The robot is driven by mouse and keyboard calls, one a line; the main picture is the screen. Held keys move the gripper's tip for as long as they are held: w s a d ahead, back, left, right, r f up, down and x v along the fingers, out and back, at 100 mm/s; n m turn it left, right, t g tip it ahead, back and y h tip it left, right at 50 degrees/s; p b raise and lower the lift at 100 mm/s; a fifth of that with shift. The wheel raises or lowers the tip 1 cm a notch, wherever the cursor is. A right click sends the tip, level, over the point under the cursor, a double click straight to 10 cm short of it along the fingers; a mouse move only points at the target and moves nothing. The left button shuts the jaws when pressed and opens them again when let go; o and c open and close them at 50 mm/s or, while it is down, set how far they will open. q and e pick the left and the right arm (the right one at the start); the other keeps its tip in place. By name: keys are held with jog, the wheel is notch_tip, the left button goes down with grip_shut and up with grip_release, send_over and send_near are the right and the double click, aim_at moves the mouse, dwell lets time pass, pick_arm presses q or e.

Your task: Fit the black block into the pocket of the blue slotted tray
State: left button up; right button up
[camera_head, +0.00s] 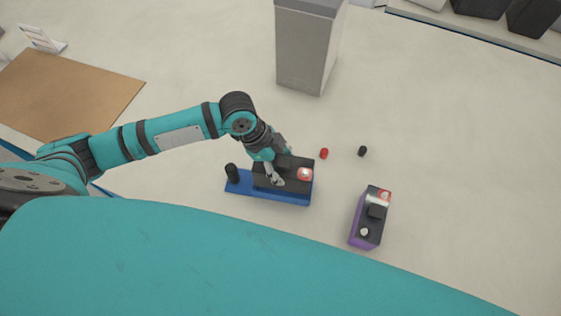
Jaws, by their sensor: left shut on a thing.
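The blue slotted tray (240,188) lies on the light surface in the middle of the view. The black block (294,188) is at the tray's middle and right part, with a white-topped red ring at its right end. My left gripper (275,178) reaches down from above and is shut on the black block. The block looks to be at or just over the tray; I cannot tell whether it is seated, and the pocket is hidden beneath it. A black cylinder (232,172) stands at the tray's left end. My right gripper is not in view.
A purple tray (354,231) with a dark block stands to the right. A small red cap (323,154) and a small black cap (362,151) lie behind. A tall grey box (304,50) stands at the back. A brown board (75,90) lies far left.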

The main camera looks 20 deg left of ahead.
pick_arm(q)
jog(key=shift+d+r+p, duration=0.1)
jog(key=shift+r+p, duration=0.1)
jog(key=shift+p, duration=0.6)
dwell(1.3)
jog(key=shift+f+b, duration=1.6)
jog(key=shift+f, duration=1.2)
jog(key=o, duration=1.8)
jog(key=shift+c, duration=0.2)
jog(key=shift+o, duration=0.2)
jog(key=shift+s+f, duration=0.15)
jog(key=shift+f, duration=0.1)
jog(key=v, duration=1.2)
jog(key=shift+r, duration=0.2)
